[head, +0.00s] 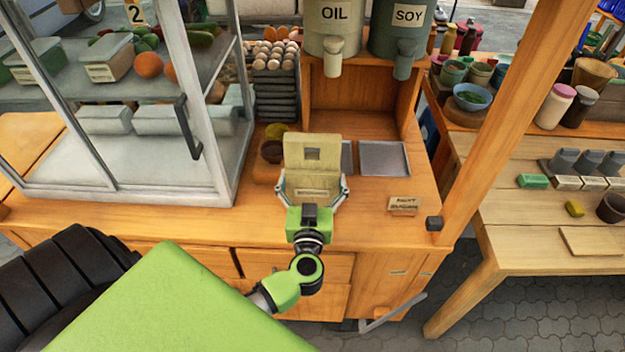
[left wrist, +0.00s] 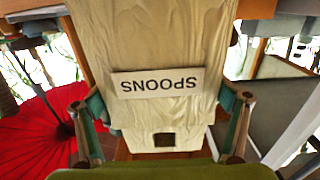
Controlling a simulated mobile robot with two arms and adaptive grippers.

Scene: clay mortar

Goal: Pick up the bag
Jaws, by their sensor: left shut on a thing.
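In the left wrist view the bag (left wrist: 160,45) fills the middle and carries a white label reading SPOONS, upside down. My left gripper (head: 312,190) is shut on the bag, with one finger on each side of it. Both fingers of the left gripper (left wrist: 163,115) also show along the bag's edges in the left wrist view. The bag is over the front of the wooden counter; whether its base touches the counter is hidden. My right gripper is not in view.
A glass display cabinet (head: 130,185) with a dark handle stands close on the left. Metal trays (head: 384,158) lie behind and right of the bag, and a small sign (head: 404,204) stands right. OIL (head: 334,30) and SOY (head: 392,40) containers are above. A wooden post (head: 510,120) rises at right.

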